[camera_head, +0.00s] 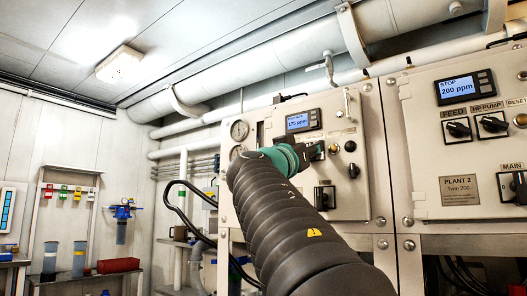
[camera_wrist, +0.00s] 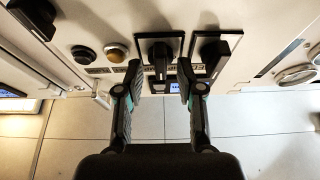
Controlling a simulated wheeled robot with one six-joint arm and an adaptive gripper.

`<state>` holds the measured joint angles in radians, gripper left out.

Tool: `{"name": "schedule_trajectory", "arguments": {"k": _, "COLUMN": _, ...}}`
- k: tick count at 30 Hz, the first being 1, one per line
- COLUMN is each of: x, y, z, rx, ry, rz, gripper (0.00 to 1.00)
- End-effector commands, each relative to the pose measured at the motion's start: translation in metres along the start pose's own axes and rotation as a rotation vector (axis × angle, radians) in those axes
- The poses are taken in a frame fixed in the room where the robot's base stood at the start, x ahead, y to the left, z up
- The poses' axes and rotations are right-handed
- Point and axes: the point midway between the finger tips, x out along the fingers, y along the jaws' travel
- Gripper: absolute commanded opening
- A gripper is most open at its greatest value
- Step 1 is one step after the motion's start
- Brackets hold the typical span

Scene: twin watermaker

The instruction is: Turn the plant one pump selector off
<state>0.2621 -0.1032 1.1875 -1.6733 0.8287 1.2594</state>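The plant one panel (camera_head: 347,182) is in the middle of the camera_head view, with a lit display (camera_head: 303,121). My gripper (camera_head: 312,152) is at this panel, below the display, and hides the selectors behind it. In the wrist view, which looks upside down, two black selectors sit side by side on square plates: one in the middle (camera_wrist: 160,57) and one to its right (camera_wrist: 213,52). My gripper (camera_wrist: 160,75) is open there, with one finger on each side of the middle selector's handle. I cannot tell whether the fingers touch it. The labels are too small to read.
A dark round button (camera_wrist: 82,54) and an amber one (camera_wrist: 117,51) sit left of the selectors in the wrist view. A larger black switch (camera_head: 325,197) is lower on the plant one panel. The plant 2 panel (camera_head: 480,150) stands to the right. Gauges (camera_head: 239,130) are left.

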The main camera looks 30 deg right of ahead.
Motion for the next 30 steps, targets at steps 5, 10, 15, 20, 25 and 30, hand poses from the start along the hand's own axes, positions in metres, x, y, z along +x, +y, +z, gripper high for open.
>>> {"name": "schedule_trajectory", "arguments": {"k": 5, "x": 0.0007, "y": -0.0002, "z": 0.0003, "rx": 0.0, "ry": 0.0, "rz": -0.001, "gripper": 0.38}}
{"name": "schedule_trajectory", "arguments": {"k": 10, "x": 0.0005, "y": -0.0002, "z": 0.0002, "rx": 0.0, "ry": 0.0, "rz": -0.001, "gripper": 0.15}}
{"name": "schedule_trajectory", "arguments": {"k": 15, "x": 0.0005, "y": 0.0, "z": 0.0001, "rx": 0.0, "ry": 0.0, "rz": 0.0, "gripper": 0.0}}
{"name": "schedule_trajectory", "arguments": {"k": 20, "x": -0.0002, "y": 0.0002, "z": -0.0002, "rx": -0.004, "ry": 0.0, "rz": -0.001, "gripper": 0.0}}
{"name": "schedule_trajectory", "arguments": {"k": 25, "x": 0.0002, "y": 0.0008, "z": -0.0001, "rx": -0.036, "ry": 0.001, "rz": -0.015, "gripper": 0.0}}
{"name": "schedule_trajectory", "arguments": {"k": 30, "x": 0.0003, "y": 0.0019, "z": 0.0, "rx": -0.116, "ry": 0.001, "rz": -0.046, "gripper": 0.0}}
